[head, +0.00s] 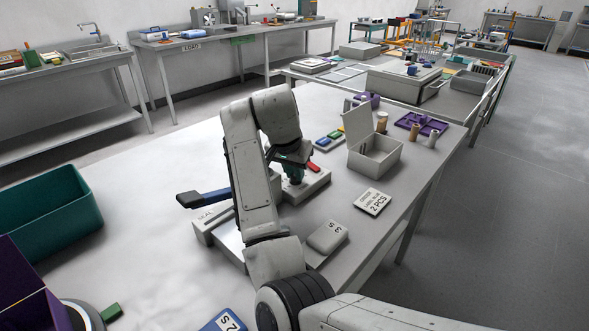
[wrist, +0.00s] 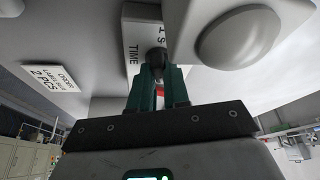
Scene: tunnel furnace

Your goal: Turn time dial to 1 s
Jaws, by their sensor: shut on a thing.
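The time dial is a small dark knob (wrist: 156,57) on a pale box (head: 312,186) that stands on the grey table. In the wrist view the box face (wrist: 140,30) carries the words "TIME" and "1 S" beside the knob. My gripper (head: 293,176) points down at the box, and its teal fingers also show in the wrist view (wrist: 156,78). They are shut on the knob. The fingers hide most of the knob in the head view. I cannot tell which mark the dial points to.
A sealer with a blue handle (head: 203,198) and a "SEAL" base stands left of the box. An order card (head: 372,201), a grey "S" block (head: 328,236) and an open white box (head: 374,160) lie nearby. A teal bin (head: 55,222) is at the left.

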